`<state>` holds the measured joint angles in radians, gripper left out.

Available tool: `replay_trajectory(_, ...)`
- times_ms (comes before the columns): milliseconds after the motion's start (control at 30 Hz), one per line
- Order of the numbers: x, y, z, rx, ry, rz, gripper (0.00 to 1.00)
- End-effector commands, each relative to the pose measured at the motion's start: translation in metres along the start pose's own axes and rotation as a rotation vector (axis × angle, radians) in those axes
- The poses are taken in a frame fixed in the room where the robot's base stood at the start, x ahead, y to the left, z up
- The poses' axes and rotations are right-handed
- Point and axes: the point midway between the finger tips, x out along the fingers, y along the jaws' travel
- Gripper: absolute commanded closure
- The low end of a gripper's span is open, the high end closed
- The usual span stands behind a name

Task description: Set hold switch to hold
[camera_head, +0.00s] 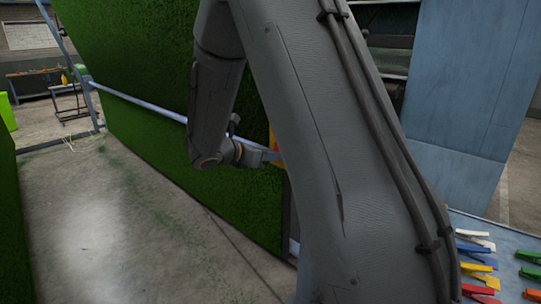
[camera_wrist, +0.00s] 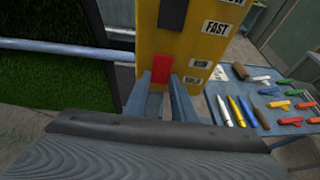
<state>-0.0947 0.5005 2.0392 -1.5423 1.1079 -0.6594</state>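In the wrist view a yellow control panel (camera_wrist: 147,40) stands ahead of my gripper. A red switch handle (camera_wrist: 161,68) sits low on it, left of the labels that seem to read RUN (camera_wrist: 200,63) and HOLD (camera_wrist: 192,79). I cannot tell which label it lines up with. My gripper (camera_wrist: 160,80) has its two grey fingers apart, one on each side of the red handle. Whether they touch it is unclear. In the head view my gripper (camera_head: 270,156) is at the panel's yellow edge (camera_head: 274,140), and my arm hides most of the panel.
A dark control (camera_wrist: 173,14) sits higher on the panel, beside the FAST label (camera_wrist: 215,27). A table (camera_wrist: 297,126) with coloured clips and pens stands to the right. Green turf (camera_head: 130,60) and a metal rail (camera_head: 140,102) lie left of the panel. The concrete floor (camera_head: 90,210) is open.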

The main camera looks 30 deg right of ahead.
Motion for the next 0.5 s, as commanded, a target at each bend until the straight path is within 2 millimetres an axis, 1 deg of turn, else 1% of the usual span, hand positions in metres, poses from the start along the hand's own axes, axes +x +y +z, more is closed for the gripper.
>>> replay_trajectory(33,-0.0002,0.0000,0.0000,0.000,0.000,0.000,0.90)
replay_trajectory(100,-0.0002,0.0000,0.0000,0.000,0.000,0.000,0.99)
replay_trajectory(267,0.0007,0.0003,-0.0020,0.000,-0.013,0.000,0.99)
replay_trajectory(500,0.0041,0.0007,-0.0082,-0.003,-0.117,-0.001,0.99)
